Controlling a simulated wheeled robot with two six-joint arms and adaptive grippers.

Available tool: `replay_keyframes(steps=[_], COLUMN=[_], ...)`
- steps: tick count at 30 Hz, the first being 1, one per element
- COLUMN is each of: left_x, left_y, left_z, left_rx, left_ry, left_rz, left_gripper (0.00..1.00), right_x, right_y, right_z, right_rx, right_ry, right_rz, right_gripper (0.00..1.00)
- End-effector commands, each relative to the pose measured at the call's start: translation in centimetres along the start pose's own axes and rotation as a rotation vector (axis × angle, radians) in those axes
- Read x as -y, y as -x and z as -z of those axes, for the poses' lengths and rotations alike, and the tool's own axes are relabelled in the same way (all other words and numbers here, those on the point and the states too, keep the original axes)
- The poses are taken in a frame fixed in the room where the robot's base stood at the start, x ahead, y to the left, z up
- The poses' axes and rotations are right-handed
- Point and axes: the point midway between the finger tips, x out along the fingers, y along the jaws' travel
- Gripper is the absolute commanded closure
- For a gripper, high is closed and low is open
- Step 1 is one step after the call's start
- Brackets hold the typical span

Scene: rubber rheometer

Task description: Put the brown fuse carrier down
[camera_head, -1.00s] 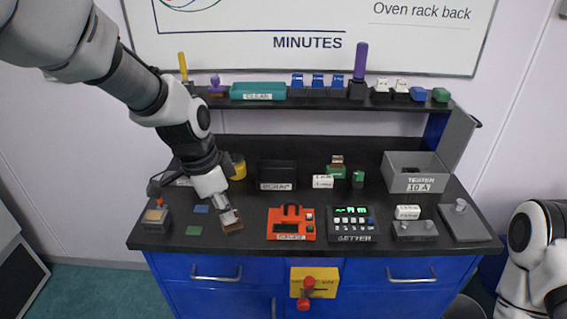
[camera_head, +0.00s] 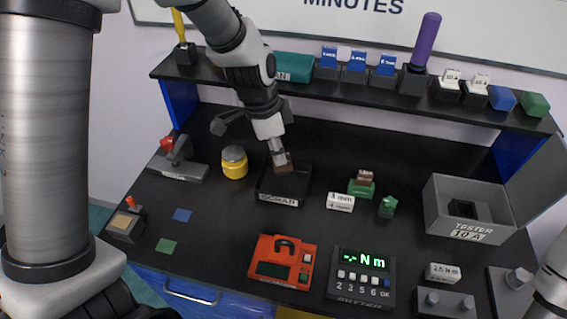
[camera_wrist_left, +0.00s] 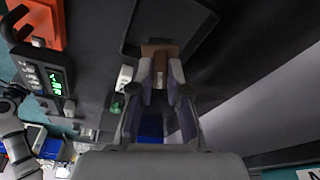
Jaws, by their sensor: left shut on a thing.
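My left gripper (camera_head: 279,153) reaches down from above at the black tray labelled SCRAP (camera_head: 283,201). It is shut on the brown fuse carrier (camera_head: 285,166), a small brown block that shows at the tray's back part. In the left wrist view the fuse carrier (camera_wrist_left: 158,49) sits between the fingertips (camera_wrist_left: 160,75), with the dark tray (camera_wrist_left: 200,22) behind it. I cannot tell whether the carrier touches the tray floor. My right gripper is out of view.
An orange gauge (camera_head: 283,262) and a keypad device (camera_head: 361,277) are in front. The shelf (camera_head: 330,88) runs behind.

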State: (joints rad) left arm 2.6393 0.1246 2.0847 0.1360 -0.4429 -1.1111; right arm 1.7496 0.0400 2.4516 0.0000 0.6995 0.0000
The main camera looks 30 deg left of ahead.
Motion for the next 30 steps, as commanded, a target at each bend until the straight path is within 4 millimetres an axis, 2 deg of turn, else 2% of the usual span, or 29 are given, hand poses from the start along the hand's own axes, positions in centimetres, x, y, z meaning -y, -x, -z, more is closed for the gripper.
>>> replay_keyframes(steps=[9,21,22,24,30], left_x=[0.0,0.0,0.0,0.0,0.0], left_y=[-5.0,-5.7,-5.7,-5.6,-5.5], left_z=[-1.0,-1.2,-1.1,-1.1,-1.1], left_rx=[0.001,0.000,0.000,0.000,0.000], left_ry=[0.002,0.001,0.001,0.001,0.001], left_rz=[-0.002,0.001,0.001,0.001,0.001], left_gripper=[1.00,1.00,0.81,0.59,0.59], right_x=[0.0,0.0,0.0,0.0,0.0], right_y=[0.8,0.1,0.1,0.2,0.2], right_z=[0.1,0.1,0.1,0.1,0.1], right_rx=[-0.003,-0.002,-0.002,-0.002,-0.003], right_ry=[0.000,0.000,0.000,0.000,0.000], right_rz=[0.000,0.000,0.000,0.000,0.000], right_gripper=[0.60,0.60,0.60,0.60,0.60])
